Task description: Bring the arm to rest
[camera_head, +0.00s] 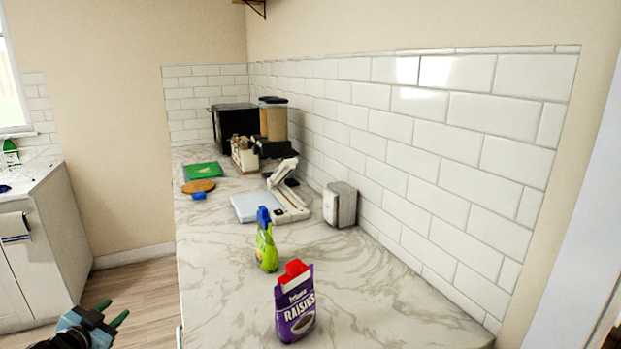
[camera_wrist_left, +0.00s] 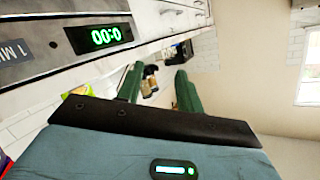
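My left gripper (camera_head: 111,312) is at the lower left in the head view, off the left side of the counter and over the floor area. Its two green fingers stand apart with nothing between them. In the left wrist view the same gripper (camera_wrist_left: 159,90) shows both fingers spread, with a clear gap. The rest of the left arm is mostly cut off by the frame edge. My right gripper is not in either view.
The marble counter (camera_head: 222,271) holds a purple raisins bag (camera_head: 295,312), a green spray bottle (camera_head: 266,248), a toaster (camera_head: 340,205) and a green board (camera_head: 202,171). An appliance panel with a lit display (camera_wrist_left: 106,36) is near the left wrist. Wooden floor (camera_head: 140,283) is open.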

